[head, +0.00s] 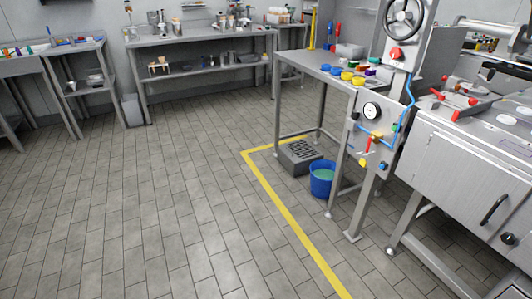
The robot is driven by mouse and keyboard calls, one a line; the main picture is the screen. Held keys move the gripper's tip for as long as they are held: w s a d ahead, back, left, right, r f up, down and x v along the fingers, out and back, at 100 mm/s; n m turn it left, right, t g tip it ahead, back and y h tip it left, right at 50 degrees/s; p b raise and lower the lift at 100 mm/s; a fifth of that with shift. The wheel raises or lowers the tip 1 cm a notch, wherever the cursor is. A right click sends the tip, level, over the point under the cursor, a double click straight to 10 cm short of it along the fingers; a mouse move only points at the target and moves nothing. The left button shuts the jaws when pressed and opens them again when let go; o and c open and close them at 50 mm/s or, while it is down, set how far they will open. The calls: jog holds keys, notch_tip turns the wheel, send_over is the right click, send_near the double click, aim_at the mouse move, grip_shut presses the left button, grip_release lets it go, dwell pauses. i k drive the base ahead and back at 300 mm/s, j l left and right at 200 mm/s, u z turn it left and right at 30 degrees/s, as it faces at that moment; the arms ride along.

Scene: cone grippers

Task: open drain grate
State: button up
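A dark grey drain grate (301,150) with slots lies on top of a low grey box-like drain (291,167) on the floor. It sits right of centre, under the near edge of a steel table. The grate looks flat and closed over the drain. Its far edge is partly in shadow. My gripper is not in view.
A blue bucket (321,181) with greenish contents stands just right of the drain. A table leg (279,120) is close on its left. A yellow floor line (280,210) runs past it. A panel stand (375,150) is at right. The tiled floor (140,200) at left is clear.

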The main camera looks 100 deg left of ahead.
aim_at(298, 151)
jog(key=u, duration=3.4)
jog(key=i+j, duration=0.25)
jog(key=i, duration=0.35)
jog(key=i+j+z, duration=0.1)
jog(key=i, duration=0.5)
jog(key=i+j, duration=0.4)
jog(key=i, duration=0.2)
jog(key=i+j+z, duration=0.1)
jog(key=i+j, duration=0.2)
jog(key=i, duration=0.3)
jog(key=i+j+z, duration=0.1)
jog(key=i+j, duration=0.2)
jog(key=i, duration=0.3)
jog(key=i+j, duration=0.4)
jog(key=i, duration=0.15)
